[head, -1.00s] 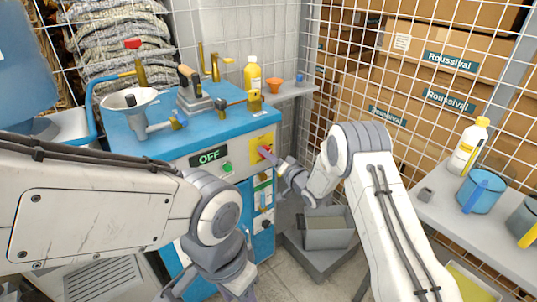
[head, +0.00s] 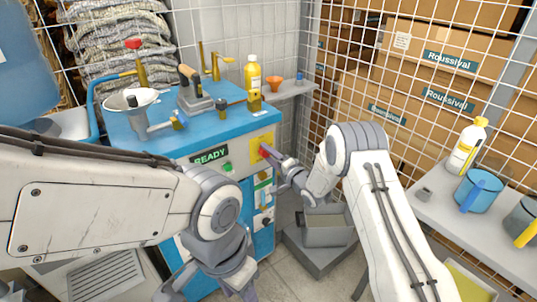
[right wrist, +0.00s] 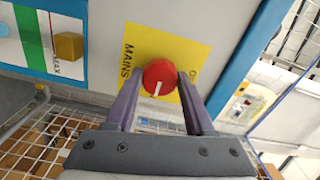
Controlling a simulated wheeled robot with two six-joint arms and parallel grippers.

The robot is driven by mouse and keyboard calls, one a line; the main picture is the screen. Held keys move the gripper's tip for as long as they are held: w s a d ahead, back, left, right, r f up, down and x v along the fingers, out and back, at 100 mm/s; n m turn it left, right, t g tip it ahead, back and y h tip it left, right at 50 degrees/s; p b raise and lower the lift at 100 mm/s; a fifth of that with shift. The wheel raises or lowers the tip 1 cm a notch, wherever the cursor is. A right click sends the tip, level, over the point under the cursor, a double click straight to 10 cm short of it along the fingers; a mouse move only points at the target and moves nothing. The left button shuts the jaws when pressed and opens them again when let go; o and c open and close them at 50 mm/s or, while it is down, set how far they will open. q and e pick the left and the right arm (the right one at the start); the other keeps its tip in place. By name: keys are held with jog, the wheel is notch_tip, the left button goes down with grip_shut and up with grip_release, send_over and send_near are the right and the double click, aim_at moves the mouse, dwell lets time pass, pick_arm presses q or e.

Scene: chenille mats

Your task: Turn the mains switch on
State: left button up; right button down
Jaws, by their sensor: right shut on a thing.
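The mains switch is a round red knob (right wrist: 160,75) with a white mark, on a yellow plate (right wrist: 140,45) lettered MAINS. The machine's display (head: 210,155) reads READY in green. My left gripper (head: 215,285) hangs low in front of the machine, and its fingertips are partly cut off.
A green button (head: 227,167) sits below the display. A shelf (head: 435,205) with a white bottle (head: 467,145) and a blue mug (head: 479,190) is at the right. A wire mesh fence stands behind.

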dwell(0.3)
jog(key=shift+c, duration=1.3)
grip_release()
jog(key=v, duration=1)
jog(key=shift+s+d, duration=0.15)
jog(key=shift+s, duration=0.05)
